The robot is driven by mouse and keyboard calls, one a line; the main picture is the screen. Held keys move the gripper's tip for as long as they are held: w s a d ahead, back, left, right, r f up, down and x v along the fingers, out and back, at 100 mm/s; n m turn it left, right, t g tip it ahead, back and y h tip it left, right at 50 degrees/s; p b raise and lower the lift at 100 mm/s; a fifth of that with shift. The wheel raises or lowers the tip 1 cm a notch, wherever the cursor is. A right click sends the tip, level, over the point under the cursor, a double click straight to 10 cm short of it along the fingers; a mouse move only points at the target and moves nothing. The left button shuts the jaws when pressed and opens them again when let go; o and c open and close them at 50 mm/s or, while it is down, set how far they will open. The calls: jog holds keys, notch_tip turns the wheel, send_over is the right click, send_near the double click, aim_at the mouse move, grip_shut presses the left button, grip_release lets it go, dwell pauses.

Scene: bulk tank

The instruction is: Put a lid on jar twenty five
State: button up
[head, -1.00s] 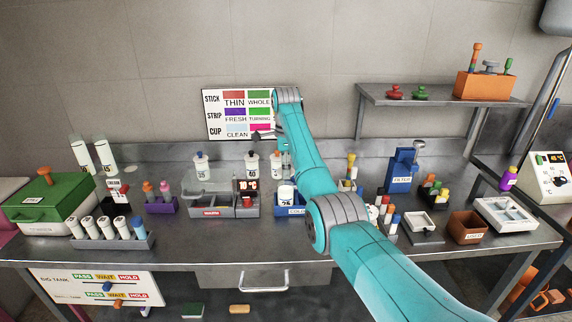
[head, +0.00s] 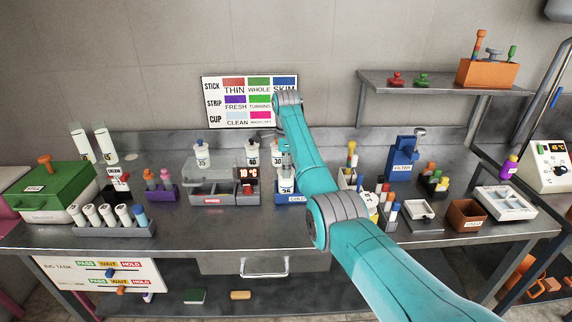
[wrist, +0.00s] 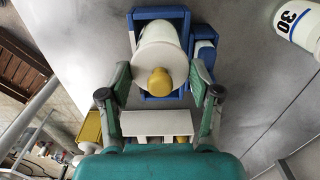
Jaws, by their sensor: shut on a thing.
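Jar twenty five (head: 286,187) is a white jar marked 25, standing upright in the blue cold holder (head: 291,199) at the middle of the bench. In the wrist view, my gripper (wrist: 161,80) is shut on a white lid with a yellow knob (wrist: 159,82). The lid is over the white jar (wrist: 158,35), with the blue holder (wrist: 148,14) around it. I cannot tell whether the lid is fully seated.
A jar marked 30 (wrist: 300,22) stands close by, at the upper right of the wrist view. Jars marked 35 (head: 201,155) and 40 (head: 252,155) stand at the back. A blue filter stand (head: 403,168) is to the right.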

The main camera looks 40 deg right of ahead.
jog(key=o, duration=1)
jog(key=shift+r, duration=3.7)
